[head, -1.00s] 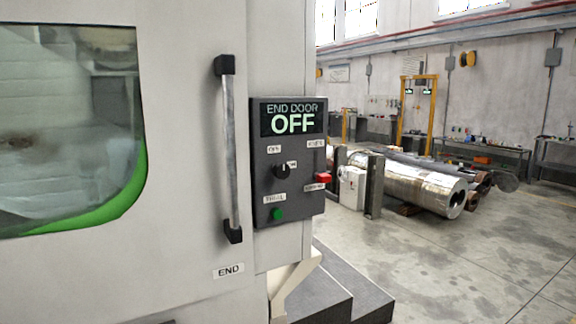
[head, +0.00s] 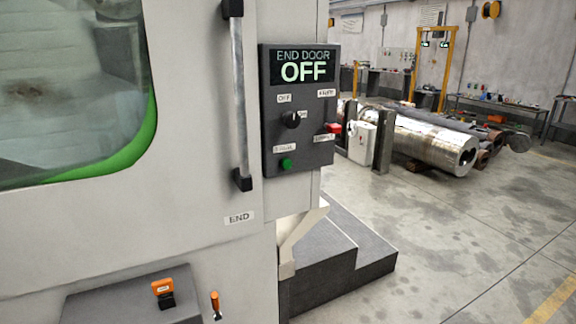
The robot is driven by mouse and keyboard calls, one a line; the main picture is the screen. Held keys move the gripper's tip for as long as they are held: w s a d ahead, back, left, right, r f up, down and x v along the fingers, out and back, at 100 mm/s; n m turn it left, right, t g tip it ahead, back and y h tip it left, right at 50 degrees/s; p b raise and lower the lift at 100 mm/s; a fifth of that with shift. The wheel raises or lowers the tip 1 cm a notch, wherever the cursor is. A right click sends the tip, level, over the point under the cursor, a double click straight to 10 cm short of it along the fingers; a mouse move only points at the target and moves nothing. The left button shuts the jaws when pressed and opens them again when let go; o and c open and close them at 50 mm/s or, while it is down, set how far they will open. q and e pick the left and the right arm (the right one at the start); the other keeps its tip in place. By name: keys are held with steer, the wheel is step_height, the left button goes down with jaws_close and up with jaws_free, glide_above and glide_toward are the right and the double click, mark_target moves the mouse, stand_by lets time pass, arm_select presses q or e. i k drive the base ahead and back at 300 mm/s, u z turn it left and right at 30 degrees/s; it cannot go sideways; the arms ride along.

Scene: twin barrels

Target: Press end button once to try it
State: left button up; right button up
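A dark grey control panel (head: 299,110) is mounted on the end of the light machine cabinet. Its display (head: 303,67) reads "END DOOR OFF". Below the display are a black rotary knob (head: 291,119), a red control (head: 333,128) at the right edge and a green button (head: 286,164) at the lower left. The small labels by them are too blurred to read surely. A label reading "END" (head: 239,218) is on the cabinet left of and below the panel. Neither gripper is in view.
A vertical door handle (head: 239,100) stands left of the panel, beside a green-edged window (head: 70,90). An orange-and-black control (head: 163,292) sits on a grey ledge at the bottom. Dark steps (head: 330,255) lie below the panel. Metal cylinders (head: 430,140) rest on open floor behind.

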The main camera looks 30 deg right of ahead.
mark_target(286, 163)
steer(key=i, duration=1.05)
steer(key=z, duration=0.65)
